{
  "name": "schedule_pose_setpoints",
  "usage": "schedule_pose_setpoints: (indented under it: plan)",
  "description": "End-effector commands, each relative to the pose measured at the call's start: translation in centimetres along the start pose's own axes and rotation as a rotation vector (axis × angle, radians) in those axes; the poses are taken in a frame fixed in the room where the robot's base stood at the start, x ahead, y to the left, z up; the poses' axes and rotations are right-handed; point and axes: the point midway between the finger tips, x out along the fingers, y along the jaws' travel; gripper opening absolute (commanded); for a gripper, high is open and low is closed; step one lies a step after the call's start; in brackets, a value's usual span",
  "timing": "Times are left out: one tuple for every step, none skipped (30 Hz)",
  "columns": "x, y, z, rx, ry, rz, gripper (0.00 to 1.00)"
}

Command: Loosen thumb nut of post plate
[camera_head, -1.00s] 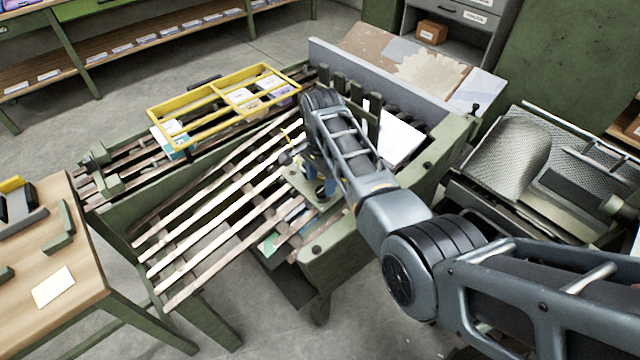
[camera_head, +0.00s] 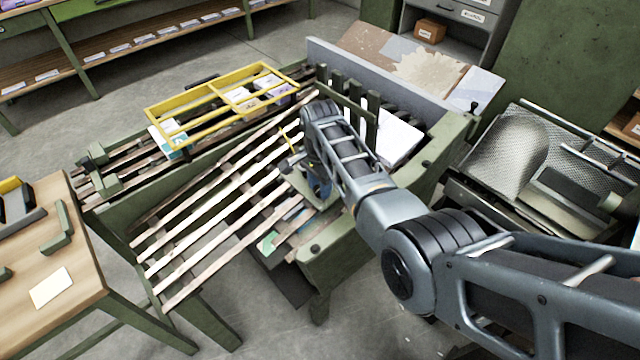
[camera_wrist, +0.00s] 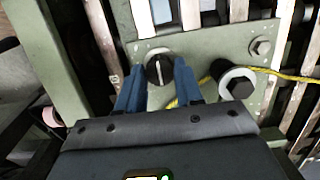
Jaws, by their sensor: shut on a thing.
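The post plate (camera_wrist: 215,55) is a pale green metal plate, and it fills the upper middle of the wrist view. A round black thumb nut (camera_wrist: 158,69) with a light stripe across it sits near its left end. My gripper (camera_wrist: 159,80) has its two blue fingers on either side of this nut and is shut on it. In the head view the plate (camera_head: 299,190) lies by the slatted bed's right end, partly covered by my arm. The nut is hidden there, and only some blue of my gripper (camera_head: 320,184) shows.
A larger black knob (camera_wrist: 238,84) on a pale washer stands right of my fingers, with a yellow cord (camera_wrist: 288,76) running past it. A hex bolt (camera_wrist: 261,47) sits at the plate's right. Wooden slats (camera_head: 215,235) and a yellow frame (camera_head: 222,103) lie to the left.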

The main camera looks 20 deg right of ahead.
Motion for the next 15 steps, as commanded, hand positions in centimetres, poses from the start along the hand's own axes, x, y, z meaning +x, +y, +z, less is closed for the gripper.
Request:
schedule_pose_setpoints:
  plan:
    - [0.01,0.0,0.0,0.0,0.0,0.0,0.16]
    - [0.01,0.0,0.01,0.0,0.0,0.0,0.13]
    - [0.0,0.0,0.01,0.0,0.0,0.0,0.09]
    - [0.0,0.0,0.01,0.0,0.0,0.0,0.07]
    - [0.0,0.0,0.01,0.0,0.0,0.0,0.05]
    - [0.0,0.0,0.0,0.0,0.0,0.0,0.05]
    - [0.01,0.0,0.0,-0.001,0.0,0.0,0.05]
    - [0.01,0.0,0.0,-0.003,0.0,0.0,0.05]
    - [0.01,0.0,0.0,-0.006,0.0,0.001,0.05]
    - [0.01,0.0,0.0,-0.01,0.0,0.002,0.05]
    - [0.01,-0.01,0.0,-0.015,0.0,0.003,0.05]
    - [0.01,-0.02,-0.01,-0.024,0.0,0.004,0.05]
    - [0.02,-0.02,-0.01,-0.032,0.0,0.006,0.05]
    - [0.02,-0.03,-0.01,-0.041,0.0,0.008,0.05]
    - [0.01,-0.04,-0.02,-0.058,0.0,0.01,0.05]
